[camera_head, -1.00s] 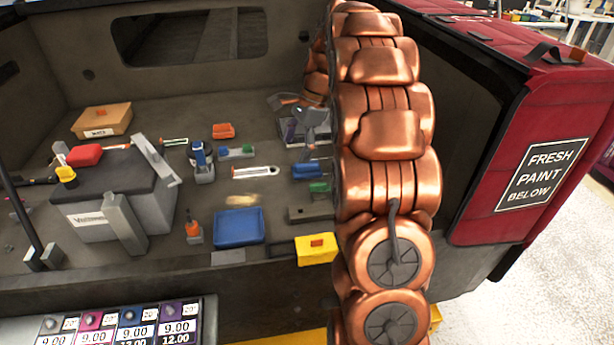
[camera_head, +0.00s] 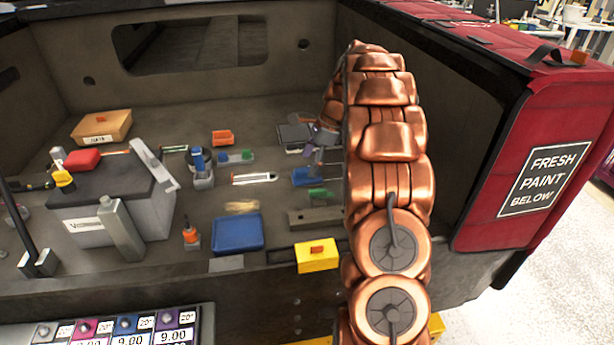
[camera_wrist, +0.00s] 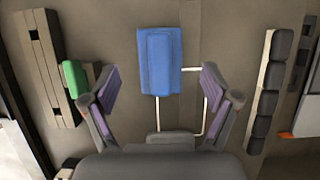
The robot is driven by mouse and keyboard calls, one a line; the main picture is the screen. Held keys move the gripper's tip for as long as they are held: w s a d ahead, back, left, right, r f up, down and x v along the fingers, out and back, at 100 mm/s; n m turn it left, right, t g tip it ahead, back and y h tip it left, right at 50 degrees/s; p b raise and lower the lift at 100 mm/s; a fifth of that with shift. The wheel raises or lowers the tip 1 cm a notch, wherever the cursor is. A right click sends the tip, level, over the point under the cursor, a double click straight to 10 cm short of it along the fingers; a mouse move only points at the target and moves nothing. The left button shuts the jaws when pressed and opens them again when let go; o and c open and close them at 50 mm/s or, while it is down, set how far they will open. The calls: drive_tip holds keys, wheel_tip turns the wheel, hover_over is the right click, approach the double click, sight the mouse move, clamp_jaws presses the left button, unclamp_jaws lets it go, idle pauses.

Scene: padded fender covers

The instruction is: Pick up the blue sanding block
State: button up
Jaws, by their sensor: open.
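The blue sanding block (camera_wrist: 159,60) is a blue slab with a raised narrower blue part on top. In the wrist view it lies on the grey floor at upper centre, mostly beyond my fingertips and lined up with the gap between them. My gripper (camera_wrist: 159,84) is open and empty, with one purple-padded finger to each side of that gap. In the head view the block (camera_head: 304,177) lies just below my gripper (camera_head: 314,158), partly hidden by it and my arm.
A green block (camera_wrist: 75,78) lies left of the blue block, by a dark slotted bar (camera_wrist: 50,70). A dark segmented strip (camera_wrist: 270,90) is at right. A thin white outline (camera_wrist: 205,110) lies beneath my gripper. A blue tray (camera_head: 237,232) and yellow box (camera_head: 317,256) are nearer the front edge.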

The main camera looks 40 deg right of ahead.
drive_tip(key=x, duration=0.3)
drive_tip(key=shift+d+f, duration=0.1)
drive_tip(key=shift+f, duration=0.35)
drive_tip(key=c, duration=1.3)
